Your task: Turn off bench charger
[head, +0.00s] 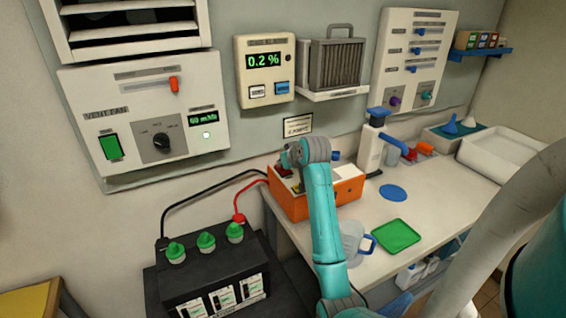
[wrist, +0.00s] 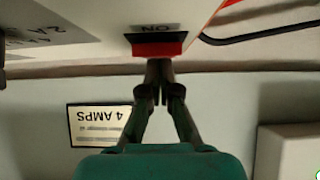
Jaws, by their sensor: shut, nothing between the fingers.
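The bench charger (head: 288,205) is an orange box with a pale top, standing on the left end of the bench. In the head view, my arm's grey wrist covers part of its top and hides my fingertips. The wrist view is upside down and shows the charger's pale panel (wrist: 100,22) with a rocker switch (wrist: 157,46).
A black battery (head: 215,272) with green caps stands at the lower left, joined to the charger by black and red cables (head: 238,205). A "4 AMPS" sign (wrist: 100,125) hangs on the wall behind. A clear jug (head: 352,240) and green tray (head: 396,236) lie right of my arm.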

